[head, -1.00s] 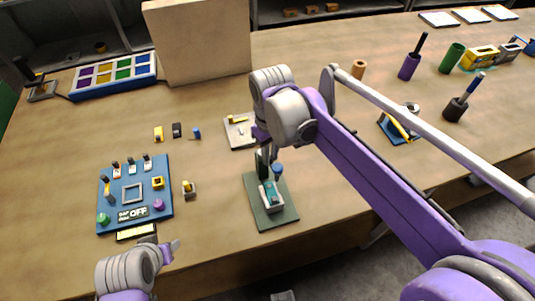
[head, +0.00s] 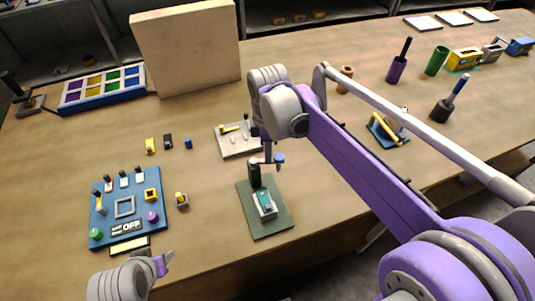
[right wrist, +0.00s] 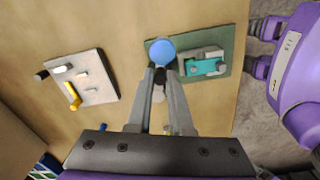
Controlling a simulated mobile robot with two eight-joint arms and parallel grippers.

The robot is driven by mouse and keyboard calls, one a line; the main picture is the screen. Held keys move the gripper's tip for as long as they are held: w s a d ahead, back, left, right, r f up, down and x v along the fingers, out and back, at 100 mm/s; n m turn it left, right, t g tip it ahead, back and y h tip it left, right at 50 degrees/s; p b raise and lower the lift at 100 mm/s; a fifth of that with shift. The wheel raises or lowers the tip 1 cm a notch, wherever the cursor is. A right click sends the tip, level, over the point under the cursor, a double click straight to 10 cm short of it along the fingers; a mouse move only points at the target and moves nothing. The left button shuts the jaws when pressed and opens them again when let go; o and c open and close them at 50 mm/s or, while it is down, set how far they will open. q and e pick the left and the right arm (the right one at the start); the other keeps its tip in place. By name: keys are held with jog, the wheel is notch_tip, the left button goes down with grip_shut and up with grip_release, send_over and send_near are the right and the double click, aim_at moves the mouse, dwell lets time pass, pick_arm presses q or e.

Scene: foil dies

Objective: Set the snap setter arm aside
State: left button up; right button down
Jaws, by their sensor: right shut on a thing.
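My right gripper (right wrist: 161,90) is shut on the snap setter arm, a dark piece with a round blue knob (right wrist: 162,50). In the head view the knob (head: 280,158) shows beside the right gripper (head: 268,158), above the setter base. That base is a dark green plate (head: 275,223) with a teal and grey block (head: 265,205) and a dark upright post (head: 254,175). The setter arm looks raised clear of the block; whether it still touches the post is hard to tell. My left gripper (head: 163,264) is low at the left front; its jaw opening is unclear.
A pale plate (head: 228,151) with small parts lies just behind the setter base. A blue board (head: 110,232) with coloured pieces and a small yellow-topped part (head: 182,200) are left. A tan panel (head: 187,48) stands behind. Bare table lies right of the base.

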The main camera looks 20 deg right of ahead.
jog(key=shift+w+d+n, duration=0.1)
jog(key=shift+w+n, duration=0.2)
jog(key=shift+n, duration=0.5)
jog(key=shift+w+n, duration=0.25)
jog(key=shift+n, duration=0.55)
jog(key=c, duration=0.8)
grip_release()
jog(key=shift+w, duration=0.1)
jog(key=shift+r, duration=0.1)
notch_tip(320, 180, up, 11)
jog(key=shift+f+p, duration=0.15)
jog(key=shift+p, duration=0.25)
